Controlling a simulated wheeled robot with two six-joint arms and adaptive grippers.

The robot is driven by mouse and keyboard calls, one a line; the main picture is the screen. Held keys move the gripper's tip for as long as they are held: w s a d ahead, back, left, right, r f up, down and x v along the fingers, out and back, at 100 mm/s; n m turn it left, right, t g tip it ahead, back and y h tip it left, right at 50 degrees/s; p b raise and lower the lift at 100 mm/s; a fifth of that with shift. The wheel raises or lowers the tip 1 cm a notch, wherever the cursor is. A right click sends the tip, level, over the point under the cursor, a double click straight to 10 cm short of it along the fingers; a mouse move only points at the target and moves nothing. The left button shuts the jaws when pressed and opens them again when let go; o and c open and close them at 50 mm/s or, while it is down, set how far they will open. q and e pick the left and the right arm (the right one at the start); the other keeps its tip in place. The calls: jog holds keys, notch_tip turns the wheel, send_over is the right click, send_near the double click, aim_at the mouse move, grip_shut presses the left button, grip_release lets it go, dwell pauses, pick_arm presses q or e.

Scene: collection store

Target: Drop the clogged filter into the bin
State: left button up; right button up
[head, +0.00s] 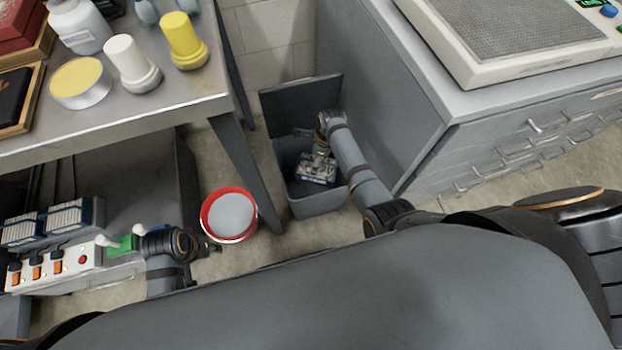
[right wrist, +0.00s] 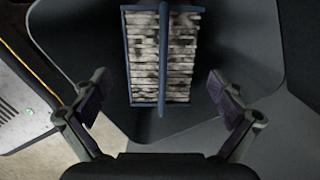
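The clogged filter (head: 316,172), a blue-framed block with dirty, blotched grey pleats, is inside the mouth of the grey bin (head: 316,205). The bin's lid (head: 298,104) stands raised at its back. My right gripper (head: 321,152) is over the bin, above the filter. In the right wrist view its two fingers (right wrist: 160,100) are spread wide with nothing between them, and the filter (right wrist: 178,60) is beyond them, apart from both. I cannot tell whether the filter rests on the bin's floor. My left gripper (head: 212,247) is low at the left; its fingers are too small to read.
A red-rimmed bucket (head: 229,238) stands left of the bin, beside a table leg (head: 245,165). A metal table with bottles and a yellow-topped tin (head: 80,82) is at upper left. A grey drawer cabinet (head: 415,130) stands right. Two clean-looking filters (head: 68,218) lie at lower left.

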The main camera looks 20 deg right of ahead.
notch_tip(320, 180, up, 12)
jog(key=d, duration=0.1)
jog(key=shift+s+d, duration=0.3)
jog(key=shift+s, duration=0.15)
dwell(0.6)
